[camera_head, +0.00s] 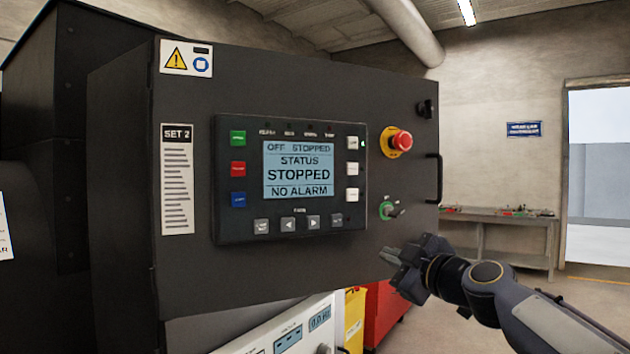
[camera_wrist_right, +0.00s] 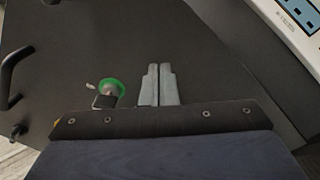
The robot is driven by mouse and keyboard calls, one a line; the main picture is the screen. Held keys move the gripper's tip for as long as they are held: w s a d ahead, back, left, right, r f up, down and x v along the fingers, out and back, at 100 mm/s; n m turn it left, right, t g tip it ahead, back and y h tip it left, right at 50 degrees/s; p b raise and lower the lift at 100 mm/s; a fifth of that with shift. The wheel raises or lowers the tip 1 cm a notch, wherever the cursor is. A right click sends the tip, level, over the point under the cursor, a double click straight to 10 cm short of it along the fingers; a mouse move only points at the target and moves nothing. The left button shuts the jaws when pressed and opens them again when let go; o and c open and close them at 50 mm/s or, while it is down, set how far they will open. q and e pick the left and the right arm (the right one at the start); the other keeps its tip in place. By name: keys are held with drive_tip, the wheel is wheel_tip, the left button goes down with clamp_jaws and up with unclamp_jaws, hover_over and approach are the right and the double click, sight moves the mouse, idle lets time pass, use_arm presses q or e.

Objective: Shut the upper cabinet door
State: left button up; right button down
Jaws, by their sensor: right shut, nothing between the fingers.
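The upper cabinet door (camera_head: 300,100) is a dark grey panel with a status display (camera_head: 298,170), filling the middle of the head view. Its right edge reaches out past the white lower panel (camera_head: 275,335), so it seems to stand ajar; the exact angle is unclear. A black bar handle (camera_head: 433,178) is at its right edge. My right gripper (camera_head: 388,256) is shut and empty, at the door's lower right corner, below the green key switch (camera_head: 388,210). In the wrist view the shut fingers (camera_wrist_right: 158,72) point at the door face (camera_wrist_right: 110,45); contact is unclear. My left gripper is out of view.
A red emergency stop (camera_head: 401,140) sticks out of the door. Red (camera_head: 385,305) and yellow (camera_head: 354,315) units stand below and behind. A workbench (camera_head: 500,235) stands by the back wall, left of a bright doorway (camera_head: 598,180). Open floor lies on the right.

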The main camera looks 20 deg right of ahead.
drive_tip(key=shift+w+a+p, duration=0.15)
drive_tip(key=shift+w+a, duration=0.1)
drive_tip(key=shift+w, duration=0.3)
drive_tip(key=shift+w+a+p, duration=0.15)
drive_tip(key=shift+w+a, duration=0.05)
drive_tip(key=shift+w, duration=0.3)
drive_tip(key=shift+s+d+f+b, duration=0.1)
drive_tip(key=shift+s+b, duration=0.25)
drive_tip(key=shift+s, duration=0.05)
drive_tip(key=s+d+b, duration=0.1)
drive_tip(key=s+b, duration=0.3)
drive_tip(key=s, duration=0.4)
drive_tip(key=shift+d, duration=0.25)
